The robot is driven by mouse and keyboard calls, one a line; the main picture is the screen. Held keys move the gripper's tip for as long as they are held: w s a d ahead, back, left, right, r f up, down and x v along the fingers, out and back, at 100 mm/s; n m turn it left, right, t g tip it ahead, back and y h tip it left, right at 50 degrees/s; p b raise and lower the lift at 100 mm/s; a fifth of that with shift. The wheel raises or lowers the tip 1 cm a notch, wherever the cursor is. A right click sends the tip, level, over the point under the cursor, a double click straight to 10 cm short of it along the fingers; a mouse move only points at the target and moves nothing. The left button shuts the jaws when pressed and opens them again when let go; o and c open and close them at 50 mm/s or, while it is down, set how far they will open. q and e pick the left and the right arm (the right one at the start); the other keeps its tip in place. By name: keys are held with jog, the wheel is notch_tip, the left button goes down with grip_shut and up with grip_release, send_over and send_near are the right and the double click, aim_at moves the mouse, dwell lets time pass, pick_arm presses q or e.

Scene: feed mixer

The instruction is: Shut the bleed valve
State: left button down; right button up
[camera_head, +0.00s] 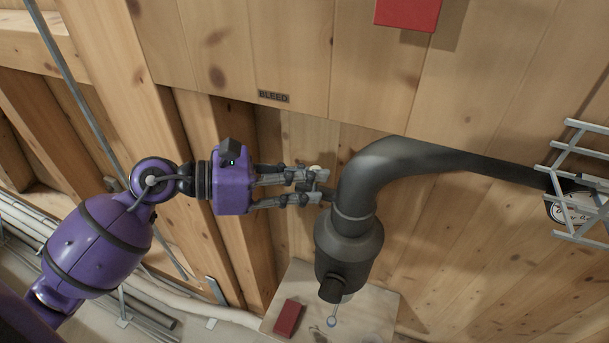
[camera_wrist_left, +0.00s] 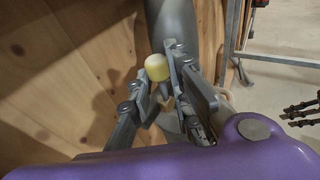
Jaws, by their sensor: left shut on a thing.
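The bleed valve shows as a pale yellow knob (camera_wrist_left: 157,68) in the left wrist view, between the fingertips of my left gripper (camera_wrist_left: 160,85). In the head view my left gripper (camera_head: 322,185) reaches in from the left, with its fingers shut at the valve, just left of the dark grey pipe (camera_head: 357,185). The fingers hide most of the valve, so I cannot tell its handle's angle. A dark label reading BLEED (camera_head: 273,96) is on the wooden wall above. Dark fingers, apparently of my right gripper (camera_wrist_left: 300,110), show at the right edge of the wrist view; their opening is unclear.
The pipe bends right and runs to a grey metal rack (camera_head: 580,180). A dark cylindrical fitting (camera_head: 348,245) hangs below the bend. A red block (camera_head: 288,318) lies on a pale board (camera_head: 365,315) below. Another red thing (camera_head: 408,12) is at the top. Wooden posts stand at left.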

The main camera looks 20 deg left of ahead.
pick_arm(q)
jog(key=c, duration=1.9)
grip_release()
jog(key=shift+s+d+f, duration=0.1)
jog(key=shift+s+d, duration=0.05)
jog(key=shift+o, duration=0.4)
jog(key=shift+d, duration=0.1)
jog(key=v, duration=1.2)
